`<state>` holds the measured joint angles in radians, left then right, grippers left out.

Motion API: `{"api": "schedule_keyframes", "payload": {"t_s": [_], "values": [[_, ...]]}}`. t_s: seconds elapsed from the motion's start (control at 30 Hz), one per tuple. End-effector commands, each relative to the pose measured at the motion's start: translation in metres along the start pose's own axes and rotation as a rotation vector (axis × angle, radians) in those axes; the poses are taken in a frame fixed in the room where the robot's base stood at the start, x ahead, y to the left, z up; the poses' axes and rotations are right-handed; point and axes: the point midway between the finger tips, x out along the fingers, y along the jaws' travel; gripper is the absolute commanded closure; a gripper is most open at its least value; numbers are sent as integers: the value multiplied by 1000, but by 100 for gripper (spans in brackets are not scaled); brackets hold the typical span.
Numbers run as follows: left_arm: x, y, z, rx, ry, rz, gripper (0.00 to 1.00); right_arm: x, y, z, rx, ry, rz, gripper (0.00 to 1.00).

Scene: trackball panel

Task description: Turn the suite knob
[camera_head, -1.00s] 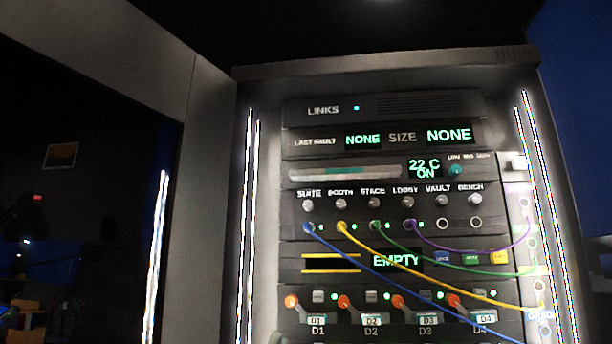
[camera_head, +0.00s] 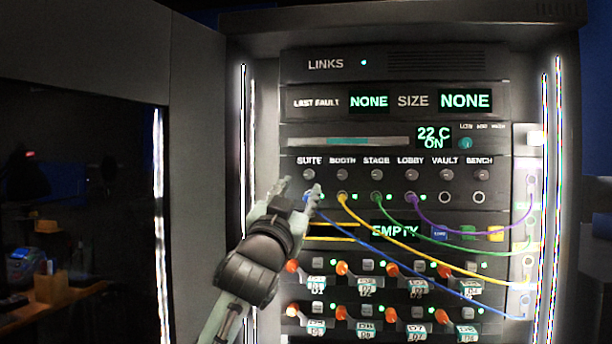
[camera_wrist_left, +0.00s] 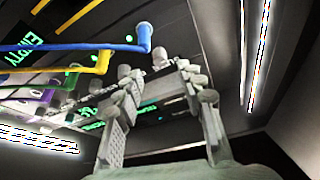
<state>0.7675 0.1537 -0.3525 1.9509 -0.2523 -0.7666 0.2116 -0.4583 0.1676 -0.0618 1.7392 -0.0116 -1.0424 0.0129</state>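The suite knob (camera_head: 309,174) is a small grey knob under the SUITE label, first in a row of similar knobs. My left gripper (camera_head: 301,185) is open just below and left of it, fingers pointing up toward the panel. One fingertip overlaps the area between the knob and the blue plug (camera_head: 308,198). In the left wrist view the two open fingers (camera_wrist_left: 155,78) reach toward the panel, and a small grey knob (camera_wrist_left: 160,57), likely the suite knob, shows between their tips. I cannot tell whether a finger touches it. My right gripper is not in view.
Blue, yellow, green (camera_head: 376,198) and purple cables run from jacks below the knobs to the right side. The booth knob (camera_head: 342,174) is close on the right. Orange-tipped levers (camera_head: 342,268) sit lower. A cabinet side wall (camera_head: 200,150) stands left.

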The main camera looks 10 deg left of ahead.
Motion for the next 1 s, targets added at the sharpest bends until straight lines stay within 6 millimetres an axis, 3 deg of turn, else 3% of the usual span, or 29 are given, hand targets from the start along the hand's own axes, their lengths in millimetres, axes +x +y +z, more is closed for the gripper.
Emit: {"api": "schedule_keyframes", "payload": {"t_s": [0.3,0.7,1.0], "values": [[49,0,-2,0,0,0,61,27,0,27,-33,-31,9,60],[58,0,0,-1,0,0,61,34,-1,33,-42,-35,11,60],[58,0,0,-1,0,0,97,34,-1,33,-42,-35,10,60]]}}
